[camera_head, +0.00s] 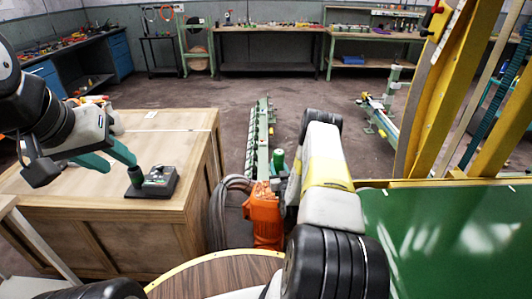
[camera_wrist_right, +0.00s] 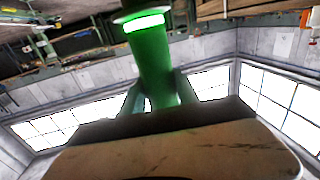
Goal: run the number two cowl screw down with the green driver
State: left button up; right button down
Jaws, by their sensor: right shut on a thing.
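The green driver (camera_wrist_right: 150,60) is upright in the right wrist view, with a bright glowing green band near its end. My right gripper (camera_wrist_right: 157,92) is shut on it, one finger on each side. In the head view the green driver (camera_head: 278,160) shows as a small green cylinder just beyond an orange housing (camera_head: 264,215). My right arm hides part of that area, and I cannot make out a numbered cowl screw.
A black block (camera_head: 160,182) lies on the wooden crate (camera_head: 110,230). Grey hoses (camera_head: 222,215) run beside the orange housing. A green panel (camera_head: 450,240) and yellow posts (camera_head: 430,90) stand at the right. A long green rail (camera_head: 258,140) lies on the floor behind.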

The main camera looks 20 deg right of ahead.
jog(key=shift+f, duration=1.35)
dwell(2.3)
